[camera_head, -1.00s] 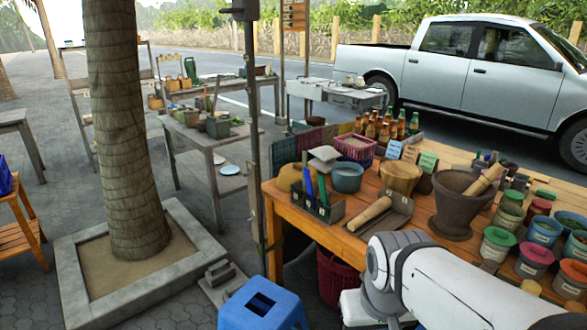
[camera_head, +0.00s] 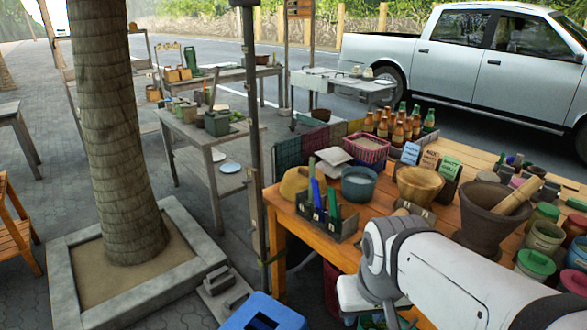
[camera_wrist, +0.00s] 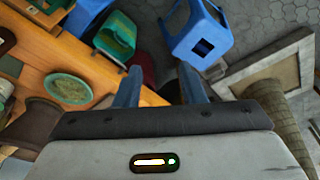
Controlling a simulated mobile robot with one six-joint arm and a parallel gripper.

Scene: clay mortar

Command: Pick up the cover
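My gripper (camera_wrist: 160,88) is open and empty in the wrist view, with its two blue-grey fingers well apart above the table edge and the ground. It is out of the head view. I cannot tell which thing is the cover. Lidded tubs stand at the right of the table in the head view, one with a green lid (camera_head: 535,263). A dark clay mortar (camera_head: 478,235) with a wooden pestle (camera_head: 515,195) stands beside them. In the wrist view, a speckled green oval thing (camera_wrist: 68,88) lies on the table left of my gripper.
The wooden table (camera_head: 330,250) is crowded with bowls, bottles (camera_head: 398,130) and a dark caddy (camera_head: 335,228). A blue stool (camera_head: 262,314) stands on the paving, also in the wrist view (camera_wrist: 212,45). A pole and a tree trunk (camera_head: 115,150) rise at left. My arm hides the table's front.

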